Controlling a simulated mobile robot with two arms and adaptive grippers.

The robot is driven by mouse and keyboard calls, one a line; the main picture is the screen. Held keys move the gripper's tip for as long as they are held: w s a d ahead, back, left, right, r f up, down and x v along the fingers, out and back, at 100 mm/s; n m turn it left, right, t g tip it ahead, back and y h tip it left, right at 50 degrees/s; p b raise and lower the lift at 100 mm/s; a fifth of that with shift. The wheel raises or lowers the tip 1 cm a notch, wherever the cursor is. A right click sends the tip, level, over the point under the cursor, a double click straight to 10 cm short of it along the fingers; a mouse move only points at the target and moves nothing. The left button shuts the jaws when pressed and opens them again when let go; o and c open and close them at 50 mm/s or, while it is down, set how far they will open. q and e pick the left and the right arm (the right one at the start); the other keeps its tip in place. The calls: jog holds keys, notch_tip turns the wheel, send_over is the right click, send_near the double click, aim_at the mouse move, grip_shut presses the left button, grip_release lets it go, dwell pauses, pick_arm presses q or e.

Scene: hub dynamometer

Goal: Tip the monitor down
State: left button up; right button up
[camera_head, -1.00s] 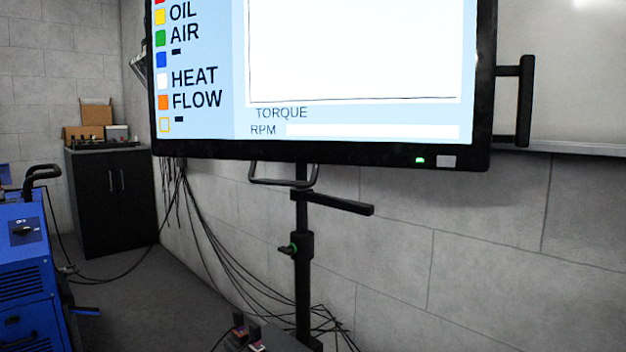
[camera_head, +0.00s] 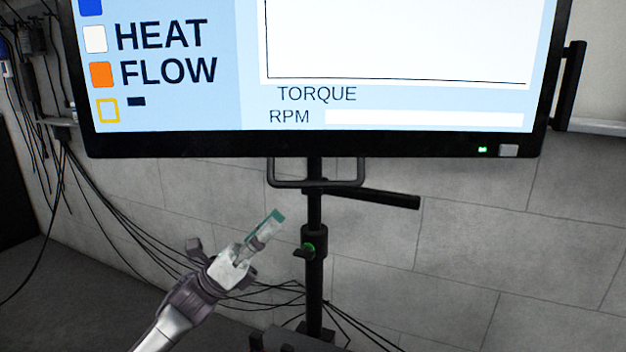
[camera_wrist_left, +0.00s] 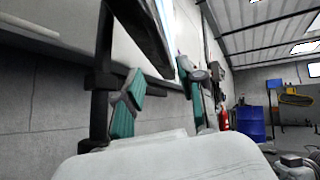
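The monitor (camera_head: 310,144) is a big screen in a black frame, cut off at the top of the head view. A black U-shaped handle (camera_head: 317,185) hangs under its lower edge, and another handle (camera_head: 572,85) is at its right side. My right gripper is not in view.
A dark bar (camera_head: 385,198) sticks out rightward from the pole below the handle. Loose black cables (camera_head: 130,225) hang along the grey block wall (camera_head: 460,230) behind. The left wrist view shows a blue drum (camera_wrist_left: 251,122) and a red extinguisher (camera_wrist_left: 224,119) far off.

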aim_at(316, 184)
pick_arm(q)
jog(key=x, duration=1.1)
jog(key=shift+d, duration=0.1)
grip_shut()
